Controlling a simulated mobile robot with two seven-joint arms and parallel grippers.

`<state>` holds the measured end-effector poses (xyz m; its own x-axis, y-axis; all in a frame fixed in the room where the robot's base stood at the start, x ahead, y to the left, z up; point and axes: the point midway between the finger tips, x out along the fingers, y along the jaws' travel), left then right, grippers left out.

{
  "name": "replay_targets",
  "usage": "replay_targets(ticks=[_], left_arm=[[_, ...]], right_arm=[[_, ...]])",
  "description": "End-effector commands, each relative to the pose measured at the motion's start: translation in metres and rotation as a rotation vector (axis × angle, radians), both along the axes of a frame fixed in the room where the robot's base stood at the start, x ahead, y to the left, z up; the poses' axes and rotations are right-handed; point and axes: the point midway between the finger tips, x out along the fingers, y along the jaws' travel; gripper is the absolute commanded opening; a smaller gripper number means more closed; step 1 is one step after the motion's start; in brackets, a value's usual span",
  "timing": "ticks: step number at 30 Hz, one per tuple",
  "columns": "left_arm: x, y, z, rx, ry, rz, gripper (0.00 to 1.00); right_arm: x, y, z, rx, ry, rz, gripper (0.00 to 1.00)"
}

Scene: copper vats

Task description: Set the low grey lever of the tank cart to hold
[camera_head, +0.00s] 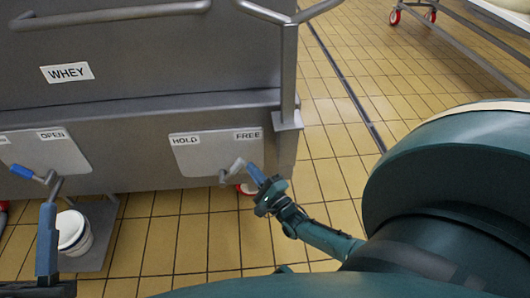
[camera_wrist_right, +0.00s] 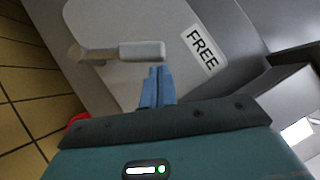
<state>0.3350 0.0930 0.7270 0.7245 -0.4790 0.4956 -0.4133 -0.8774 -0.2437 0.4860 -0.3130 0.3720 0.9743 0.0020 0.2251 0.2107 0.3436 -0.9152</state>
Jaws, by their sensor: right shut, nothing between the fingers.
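The low grey lever (camera_head: 232,170) is on a pale plate (camera_head: 200,153) marked HOLD at left and FREE at right, low on the tank cart (camera_head: 150,70). Its handle leans up and right, toward FREE. In the right wrist view the lever (camera_wrist_right: 130,51) has its handle end near the FREE label (camera_wrist_right: 202,48). My right gripper (camera_head: 253,172) is shut and empty, with its blue fingertips (camera_wrist_right: 158,72) close beside the handle; I cannot tell whether they touch. My left gripper (camera_head: 48,208) points up at the lower left, below a blue-handled lever; its jaw opening is unclear.
The blue-handled lever (camera_head: 24,173) sits on another plate (camera_head: 35,150) marked OPEN. A white bucket (camera_head: 72,232) stands on a grey shelf beneath. A grey rail (camera_head: 289,75) runs down the cart's right side. Tiled floor (camera_head: 335,130) is open to the right.

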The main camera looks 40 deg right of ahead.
Motion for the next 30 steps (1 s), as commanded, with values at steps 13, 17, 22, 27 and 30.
replay_targets(ticks=[13, 17, 22, 27, 30], left_arm=[[0.0, 0.0, 0.0, -0.001, 0.002, 0.002, 0.43], [0.0, 0.0, 0.002, -0.003, 0.014, 0.002, 0.43], [-0.002, -0.001, -0.014, -0.022, 0.131, 0.007, 0.43], [-0.005, -0.003, -0.024, -0.027, 0.221, 0.007, 0.43], [-0.01, -0.004, -0.035, -0.035, 0.319, 0.008, 0.43]], right_arm=[[0.002, 0.003, 0.002, -0.002, 0.001, 0.0, 0.0], [0.003, 0.004, 0.005, -0.013, 0.007, 0.001, 0.0], [0.005, 0.007, 0.01, -0.053, 0.032, 0.001, 0.0], [0.007, 0.011, 0.017, -0.096, 0.057, 0.002, 0.0], [0.01, 0.015, 0.024, -0.14, 0.084, 0.003, 0.0]])
